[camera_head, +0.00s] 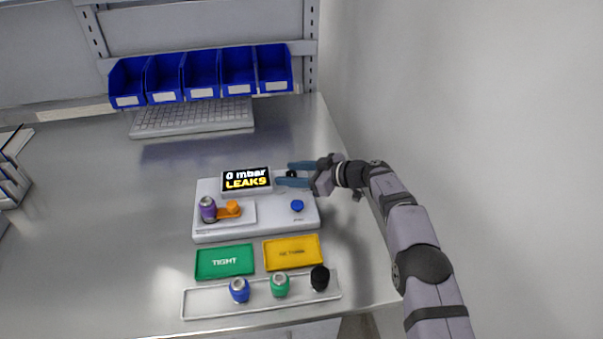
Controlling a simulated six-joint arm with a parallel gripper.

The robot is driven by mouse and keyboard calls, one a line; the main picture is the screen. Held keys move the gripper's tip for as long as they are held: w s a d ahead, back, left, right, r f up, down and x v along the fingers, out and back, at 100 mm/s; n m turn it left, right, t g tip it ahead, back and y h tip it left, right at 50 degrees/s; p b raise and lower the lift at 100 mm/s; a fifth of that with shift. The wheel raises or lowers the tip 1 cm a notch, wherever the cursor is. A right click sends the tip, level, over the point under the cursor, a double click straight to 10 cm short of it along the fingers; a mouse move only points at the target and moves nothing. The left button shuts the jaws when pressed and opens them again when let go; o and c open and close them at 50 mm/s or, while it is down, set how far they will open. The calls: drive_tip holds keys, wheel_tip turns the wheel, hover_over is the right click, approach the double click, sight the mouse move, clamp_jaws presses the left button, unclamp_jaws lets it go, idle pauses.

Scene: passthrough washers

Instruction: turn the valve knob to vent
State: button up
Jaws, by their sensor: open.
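A light grey test station (262,226) stands on the metal bench. Its display (246,180) reads "0 mbar LEAKS". A small black knob (291,174), which looks like the valve knob, is at the station's back right corner, right of the display. My gripper (287,174) reaches in from the right with its blue fingers apart, one on the far side of the black knob and one on the near side. Whether they touch it, and which way the knob points, I cannot tell. A blue button (297,206) is at the station's front right.
A purple part (208,209) stands beside an orange clamp (232,208) on the station. A grey tray (212,304) holds blue, green and black parts. Blue bins (202,82) line the back.

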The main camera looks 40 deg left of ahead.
drive_tip(key=shift+b+v, duration=0.85)
drive_tip(key=shift+v, duration=2.75)
drive_tip(key=shift+a+r, duration=0.1)
